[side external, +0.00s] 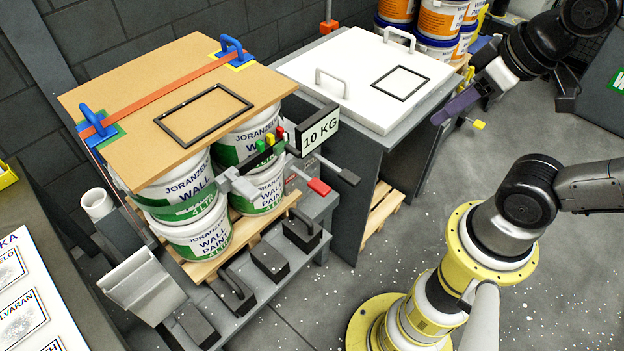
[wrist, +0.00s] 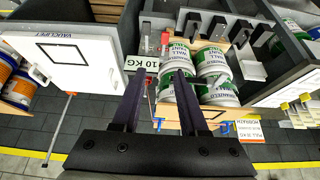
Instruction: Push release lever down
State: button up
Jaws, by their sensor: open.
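No lever carries a readable "release" label. A lever with a red end (side external: 318,187) sticks out below the 10 KG sign (side external: 318,129), on the dark grey stand beside the paint pails (side external: 198,238). Grey bars with dark ends stand out near it, with small red, yellow and green knobs (side external: 270,140) above. The red end seems to show in the wrist view (wrist: 165,38), near the sign. My gripper (side external: 455,106) is open and empty, with purple fingers, at the upper right, well apart from the levers. In the wrist view its fingers (wrist: 157,72) point toward the stand.
A brown board (side external: 120,85) with an orange strap and blue handles covers the stacked pails. A white lid panel (side external: 345,75) with handles lies between my gripper and the stand. More pails (side external: 440,18) stand behind; floor at right is open.

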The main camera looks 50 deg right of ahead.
jog(key=shift+c, duration=1.2)
jog(key=shift+w+a+r+m+t, duration=0.1)
jog(key=shift+w+r+m+t, duration=0.5)
jog(key=shift+w+r, duration=0.65)
grip_shut()
jog(key=w+f+m+g, duration=0.1)
jog(key=w+f+m, duration=0.15)
jog(key=w, duration=0.75)
jog(key=w+f+m+g, duration=0.1)
jog(key=w+f+g, duration=0.15)
jog(key=w, duration=0.65)
jog(key=w+f+g, duration=0.2)
jog(key=f, duration=1)
jog(key=w+a+f+g, duration=0.1)
jog(key=w+f+g, duration=0.1)
jog(key=f, duration=1.1)
jog(key=shift+w+a+f+m+y, duration=0.15)
jog(key=shift+a+m+y, duration=0.15)
jog(key=shift+m, duration=0.05)
